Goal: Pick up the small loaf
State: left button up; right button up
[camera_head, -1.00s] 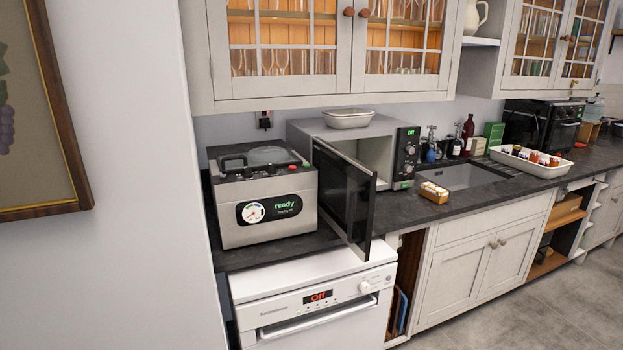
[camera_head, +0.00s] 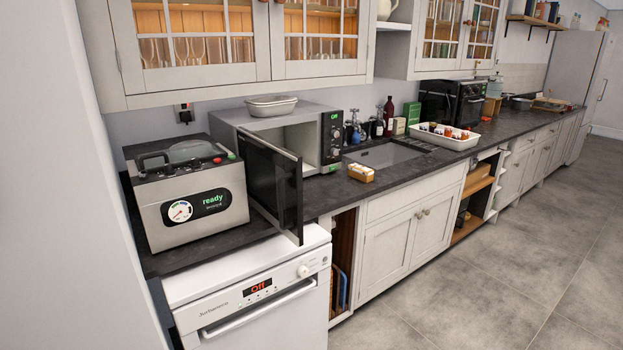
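I cannot make out a small loaf for certain. A small orange-brown and white item (camera_head: 361,173) lies on the dark counter in front of the sink, right of the open microwave door; it is too small to tell what it is. A board (camera_head: 552,105) lies far along the counter, and what is on it is unclear. Neither of my grippers is in view.
The microwave (camera_head: 290,138) has its door (camera_head: 276,185) swung open over the counter edge. A grey "ready" appliance (camera_head: 190,195) stands left of it. A white tray (camera_head: 455,143) holds several small items. A white dishwasher (camera_head: 250,295) is below. The grey floor (camera_head: 500,270) is clear.

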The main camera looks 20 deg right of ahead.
aim_at(363, 174)
jog(key=i+l, duration=0.2)
jog(key=i+l+u, duration=0.1)
jog(key=l, duration=0.35)
jog(key=i+l, duration=0.25)
jog(key=i+l+u, duration=0.1)
jog(key=l, duration=0.3)
jog(key=i+l, duration=0.4)
jog(key=l, duration=0.3)
jog(key=u, duration=0.05)
